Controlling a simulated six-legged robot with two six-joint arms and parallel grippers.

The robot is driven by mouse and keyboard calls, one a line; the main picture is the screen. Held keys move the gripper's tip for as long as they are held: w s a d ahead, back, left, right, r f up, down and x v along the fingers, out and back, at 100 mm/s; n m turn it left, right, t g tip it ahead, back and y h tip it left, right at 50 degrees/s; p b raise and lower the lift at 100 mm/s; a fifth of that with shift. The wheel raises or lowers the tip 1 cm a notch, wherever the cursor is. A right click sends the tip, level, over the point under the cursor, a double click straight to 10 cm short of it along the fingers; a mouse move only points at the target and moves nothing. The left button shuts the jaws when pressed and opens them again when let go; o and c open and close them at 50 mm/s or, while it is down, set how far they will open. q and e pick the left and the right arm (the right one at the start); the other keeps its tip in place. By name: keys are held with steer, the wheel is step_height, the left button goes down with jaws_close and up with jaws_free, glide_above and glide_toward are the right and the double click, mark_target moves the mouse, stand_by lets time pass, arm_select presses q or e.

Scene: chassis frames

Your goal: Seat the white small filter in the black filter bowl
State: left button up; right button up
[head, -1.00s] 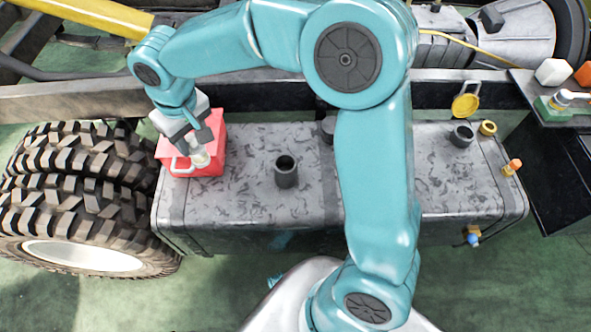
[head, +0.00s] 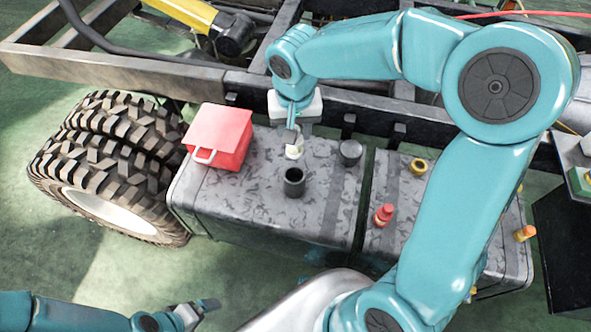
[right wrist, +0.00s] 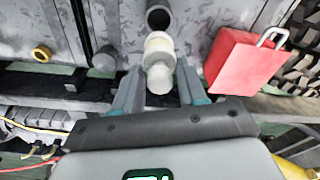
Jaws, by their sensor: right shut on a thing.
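The white small filter (head: 294,151) is a pale cylinder held in my right gripper (head: 293,137). In the right wrist view the filter (right wrist: 158,64) sits between the two fingers (right wrist: 157,88). The black filter bowl (head: 294,184) stands upright on the grey tank, its round mouth open upward. The filter is outside the bowl, just behind its mouth in the head view. In the right wrist view the bowl (right wrist: 158,18) shows just beyond the filter; the exact gap is unclear. My left gripper (head: 207,306) is low at the left, away from the tank; its finger gap is unclear.
A red box (head: 218,138) with a white handle stands on the tank left of the bowl. A dark round cap (head: 350,152) is right of the bowl. A frame rail runs behind.

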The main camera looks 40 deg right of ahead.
mark_target(294, 157)
step_height(294, 157, down, 10)
steer(key=shift+w+f+b, duration=0.1)
steer(key=shift+b, duration=0.5)
step_height(294, 157, down, 5)
steer(key=shift+r+b, duration=0.15)
steer(key=shift+b, duration=0.25)
steer(key=shift+r, duration=0.1)
steer(key=o, duration=1.1)
steer(key=shift+c, duration=0.2)
